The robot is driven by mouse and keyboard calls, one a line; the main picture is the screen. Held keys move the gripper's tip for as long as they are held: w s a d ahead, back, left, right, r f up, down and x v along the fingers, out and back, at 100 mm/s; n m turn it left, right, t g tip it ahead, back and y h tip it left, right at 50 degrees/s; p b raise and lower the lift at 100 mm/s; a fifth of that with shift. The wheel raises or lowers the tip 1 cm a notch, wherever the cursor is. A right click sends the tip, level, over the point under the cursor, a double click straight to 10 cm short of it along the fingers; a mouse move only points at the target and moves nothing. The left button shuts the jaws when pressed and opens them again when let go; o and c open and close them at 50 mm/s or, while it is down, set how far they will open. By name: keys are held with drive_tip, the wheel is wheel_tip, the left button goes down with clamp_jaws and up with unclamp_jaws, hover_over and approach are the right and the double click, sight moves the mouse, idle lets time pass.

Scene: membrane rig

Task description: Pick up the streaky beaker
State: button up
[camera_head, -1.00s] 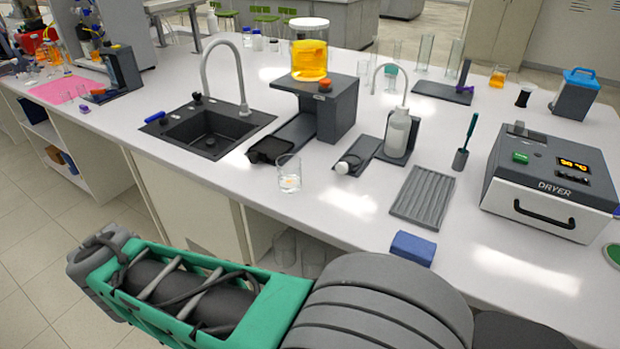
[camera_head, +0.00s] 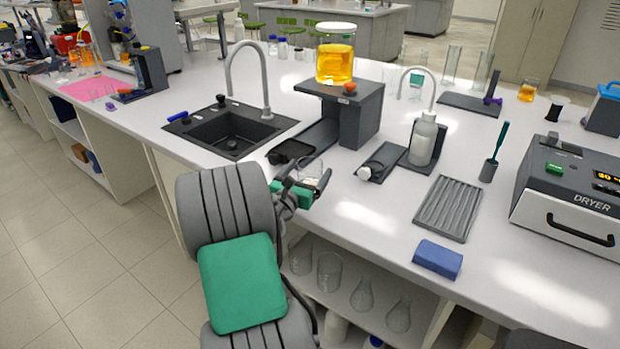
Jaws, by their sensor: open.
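The streaky beaker (camera_head: 311,173) is a small clear glass with whitish marks. It stands on the white bench near the front edge, to the right of the sink, and is partly hidden by my gripper. My gripper (camera_head: 304,184) is open and at the beaker, with dark fingers around or just in front of it. I cannot tell whether the fingers touch the glass. My grey and green arm rises from below and covers the bench edge there.
A black sink (camera_head: 230,132) lies to the left and a dark stand with a jar of orange liquid (camera_head: 335,62) behind. A grey drying rack (camera_head: 448,207), blue sponge (camera_head: 437,259) and dryer (camera_head: 575,200) are to the right. Glassware stands on the shelf below the bench.

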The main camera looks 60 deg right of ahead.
drive_tip(key=shift+w+d, duration=0.1)
drive_tip(key=shift+d, duration=0.85)
drive_tip(key=shift+a, duration=0.1)
drive_tip(key=c, duration=1.6)
drive_tip(key=shift+r, duration=0.15)
drive_tip(key=shift+r, duration=0.95)
drive_tip(key=a+r, duration=0.3)
drive_tip(key=a, duration=0.1)
drive_tip(key=w+a+r, duration=0.1)
drive_tip(key=a+r, duration=0.3)
drive_tip(key=a, duration=0.1)
drive_tip(key=w+a+r+p, duration=0.1)
drive_tip(key=a+r, duration=0.2)
drive_tip(key=a, duration=0.1)
drive_tip(key=shift+a+r, duration=0.4)
drive_tip(key=shift+w, duration=0.1)
